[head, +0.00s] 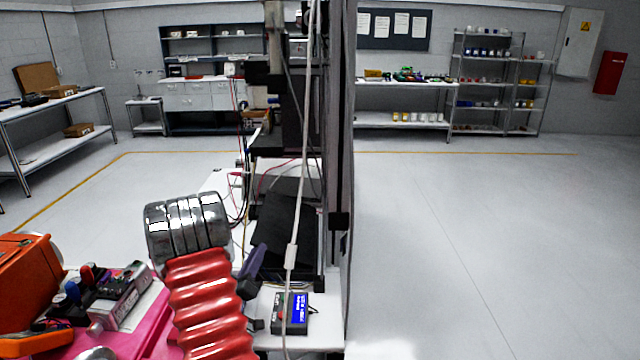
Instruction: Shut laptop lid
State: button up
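I cannot clearly make out a laptop. A dark slanted panel (283,228) stands on the white bench in the middle, behind hanging cables; it may be a laptop's lid, but I cannot tell, and no keyboard shows. I cannot make out my gripper or its fingertips in the head view.
A red ribbed piece with chrome rings (190,227) rises in front. A small device with a blue display (291,313) sits at the bench's near end. An orange case (25,285) and tools lie at left. A tall dark upright (340,150) borders clear floor (480,240) at right.

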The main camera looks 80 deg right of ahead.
jog(key=shift+v, duration=0.9)
dwell(0.9)
